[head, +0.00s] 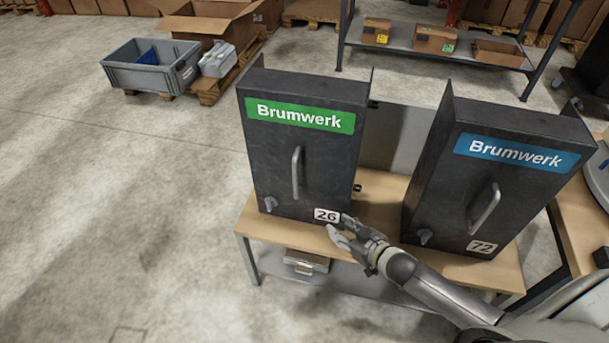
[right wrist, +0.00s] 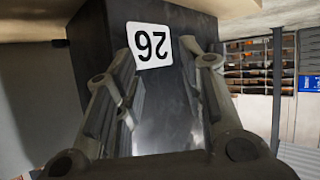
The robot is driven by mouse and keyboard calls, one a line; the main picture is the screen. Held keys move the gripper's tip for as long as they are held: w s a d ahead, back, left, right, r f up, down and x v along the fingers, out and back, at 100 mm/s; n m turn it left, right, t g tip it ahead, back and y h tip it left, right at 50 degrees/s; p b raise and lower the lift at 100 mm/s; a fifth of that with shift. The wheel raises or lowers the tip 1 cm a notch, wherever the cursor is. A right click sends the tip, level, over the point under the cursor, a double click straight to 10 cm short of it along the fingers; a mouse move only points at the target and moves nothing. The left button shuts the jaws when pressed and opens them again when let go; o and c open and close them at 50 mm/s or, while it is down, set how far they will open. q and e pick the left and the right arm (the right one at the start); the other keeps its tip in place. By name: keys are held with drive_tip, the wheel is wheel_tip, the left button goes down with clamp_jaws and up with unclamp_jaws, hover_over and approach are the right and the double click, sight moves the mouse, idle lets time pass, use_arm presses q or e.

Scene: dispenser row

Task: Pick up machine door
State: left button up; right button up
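Two dark grey machines with front doors stand on a wooden-topped table. The left machine door (head: 275,165) has a green "Brumwerk" label, a vertical bar handle (head: 297,172), a small knob (head: 270,203) and the number plate 26 (head: 326,215). The right machine door (head: 462,195) has a blue label, a handle (head: 484,208) and the number 72. My right gripper (head: 338,229) is at the lower right corner of the left door, by the plate. In the right wrist view its fingers (right wrist: 165,90) are spread with nothing between them, and plate 26 (right wrist: 149,45) shows upside down beyond. My left gripper is out of view.
The wooden table (head: 375,215) carries both machines, with a narrow gap between them. A metal box (head: 306,262) lies on its lower shelf. A grey crate (head: 150,72) and cardboard boxes stand behind at the left. A shelf rack (head: 435,55) stands at the back. The left floor is clear.

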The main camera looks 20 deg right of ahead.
sight(295, 197)
drive_tip(key=w+a+r+n+y+b, duration=0.25)
drive_tip(key=r+n+y+b, duration=0.25)
drive_tip(key=r+y, duration=0.6)
drive_tip(key=shift+h, duration=0.8)
drive_tip(key=x, duration=0.3)
drive_tip(key=r+x, duration=0.1)
drive_tip(key=x, duration=0.3)
drive_tip(key=r+x, duration=0.1)
drive_tip(key=x, duration=0.2)
drive_tip(key=shift+a+b, duration=0.35)
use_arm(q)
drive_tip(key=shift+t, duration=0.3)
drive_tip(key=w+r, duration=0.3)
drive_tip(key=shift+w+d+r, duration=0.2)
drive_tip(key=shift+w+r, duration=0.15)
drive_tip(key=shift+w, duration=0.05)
use_arm(e)
clamp_jaws()
drive_tip(key=shift+w+r, duration=0.1)
drive_tip(key=shift+r, duration=0.15)
